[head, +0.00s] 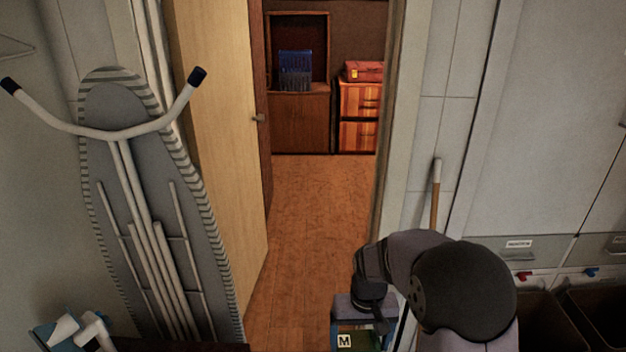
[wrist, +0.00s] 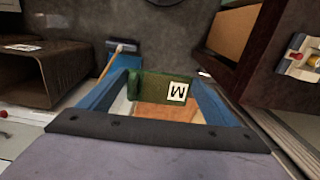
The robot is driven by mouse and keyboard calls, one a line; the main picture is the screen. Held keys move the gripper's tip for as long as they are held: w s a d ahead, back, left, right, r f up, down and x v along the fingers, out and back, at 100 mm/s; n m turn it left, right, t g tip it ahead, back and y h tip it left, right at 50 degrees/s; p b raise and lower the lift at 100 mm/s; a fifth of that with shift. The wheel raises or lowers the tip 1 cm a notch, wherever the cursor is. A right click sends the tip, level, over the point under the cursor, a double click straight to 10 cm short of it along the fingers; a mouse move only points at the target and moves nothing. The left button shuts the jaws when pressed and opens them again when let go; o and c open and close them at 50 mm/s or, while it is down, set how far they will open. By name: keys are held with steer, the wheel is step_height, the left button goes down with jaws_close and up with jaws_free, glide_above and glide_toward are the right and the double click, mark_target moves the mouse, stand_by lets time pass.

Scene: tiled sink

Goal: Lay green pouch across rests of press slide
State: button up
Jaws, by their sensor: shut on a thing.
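The green pouch (wrist: 150,91) bears a white tag marked M and sits between the blue fingers of my gripper (wrist: 163,86) in the wrist view. The fingers are shut on its two ends. In the head view my gripper (head: 360,328) is at the bottom, right of centre, and the green pouch (head: 368,341) shows low between the fingers with its M tag, cut by the lower edge. The pouch is held in the air. I cannot identify the press slide or its rests in either view.
An ironing board (head: 125,120) leans at the left. A blue and white item (head: 72,332) is at the bottom left corner. Dark bins (head: 545,318) stand at the lower right below grey cabinets. A wooden-handled pole (head: 435,195) stands behind my arm. The doorway floor (head: 310,215) is clear.

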steer(key=s+d, duration=0.1)
steer(key=d+f, duration=0.1)
steer(key=s+d+f, duration=0.1)
steer(key=d, duration=0.1)
steer(key=shift+s+d+b, duration=0.1)
steer(key=shift+s+b, duration=0.2)
steer(key=shift+b, duration=0.05)
steer(key=s+a+f+n+p, duration=0.2)
steer(key=s+a+n, duration=0.1)
steer(key=a, duration=0.9)
steer(key=s+a+f+n+p, duration=0.1)
steer(key=s+a+n+p, duration=0.2)
steer(key=a, duration=0.8)
steer(key=s+a+f+n+p, duration=0.15)
steer(key=s+a+n, duration=0.25)
steer(key=a, duration=0.8)
steer(key=w+a+r+n, duration=0.4)
steer(key=a+r+n, duration=0.1)
steer(key=a+n, duration=0.2)
steer(key=shift+w+a+n+b, duration=0.25)
steer(key=shift+a+n+b, duration=0.05)
steer(key=shift+a, duration=0.45)
